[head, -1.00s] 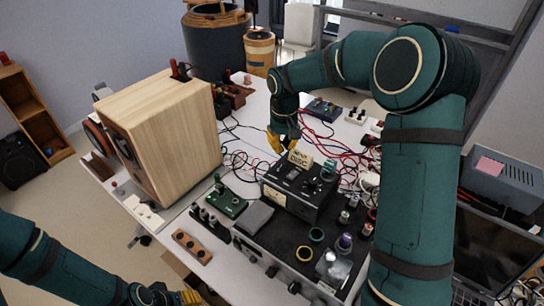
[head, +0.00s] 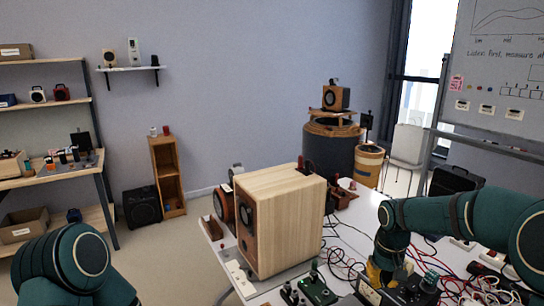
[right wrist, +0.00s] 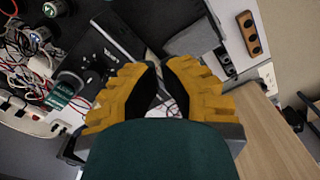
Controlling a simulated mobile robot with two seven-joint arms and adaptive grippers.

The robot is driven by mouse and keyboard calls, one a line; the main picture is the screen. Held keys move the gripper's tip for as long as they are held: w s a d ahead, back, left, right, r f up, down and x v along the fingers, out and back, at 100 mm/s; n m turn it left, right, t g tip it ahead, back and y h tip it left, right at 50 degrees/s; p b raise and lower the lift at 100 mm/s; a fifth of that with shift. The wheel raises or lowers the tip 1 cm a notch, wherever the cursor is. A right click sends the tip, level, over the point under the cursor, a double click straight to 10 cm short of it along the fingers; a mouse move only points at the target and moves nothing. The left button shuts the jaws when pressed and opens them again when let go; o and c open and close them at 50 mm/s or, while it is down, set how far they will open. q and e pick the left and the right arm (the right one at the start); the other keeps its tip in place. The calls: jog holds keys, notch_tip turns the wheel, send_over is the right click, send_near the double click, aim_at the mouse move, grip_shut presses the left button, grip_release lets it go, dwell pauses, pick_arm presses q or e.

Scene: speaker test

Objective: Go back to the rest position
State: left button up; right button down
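My right gripper (head: 374,276) has yellow fingers and hangs low over the cluttered bench, right of the wooden speaker box (head: 281,218), partly hidden by gear in front. In the right wrist view its two yellow fingers (right wrist: 162,68) stand apart with a gap between the tips. Nothing is held in that gap. Dark equipment and cables lie beyond the fingers. My left arm (head: 78,262) shows only as a green link at the lower left of the head view. The left gripper is outside the picture.
The white bench (head: 352,212) carries a green device (head: 318,291), red and black cables and other gear close to my right arm. Shelves (head: 46,120), a wooden rack (head: 168,177) and a black speaker (head: 142,205) stand at the left wall. Floor between is clear.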

jog(key=s+a+f, duration=0.1)
jog(key=a+f, duration=0.1)
jog(key=f, duration=0.2)
jog(key=s+a+f+y, duration=0.1)
jog(key=a+f, duration=0.2)
jog(key=s+a+f+y, duration=0.1)
jog(key=a+f, duration=0.1)
jog(key=f, duration=0.2)
jog(key=shift+s+a+f, duration=0.35)
jog(key=shift+a, duration=0.05)
jog(key=s+a+f, duration=0.2)
jog(key=s+f, duration=0.1)
jog(key=s+a+f+y, duration=0.1)
jog(key=s+a+f, duration=0.2)
jog(key=s, duration=0.1)
jog(key=s+a+f+t+y, duration=0.1)
jog(key=s+a+f, duration=0.2)
jog(key=f, duration=0.1)
jog(key=shift+s+f+m, duration=0.1)
jog(key=shift+s+m, duration=0.25)
jog(key=shift+m, duration=0.05)
pick_arm(q)
jog(key=shift+s+a, duration=0.15)
jog(key=shift+s, duration=0.1)
pick_arm(e)
jog(key=s+a+f+m+t, duration=0.1)
jog(key=s+f, duration=0.1)
jog(key=s, duration=0.5)
jog(key=shift+a+f, duration=0.3)
jog(key=shift+a, duration=0.05)
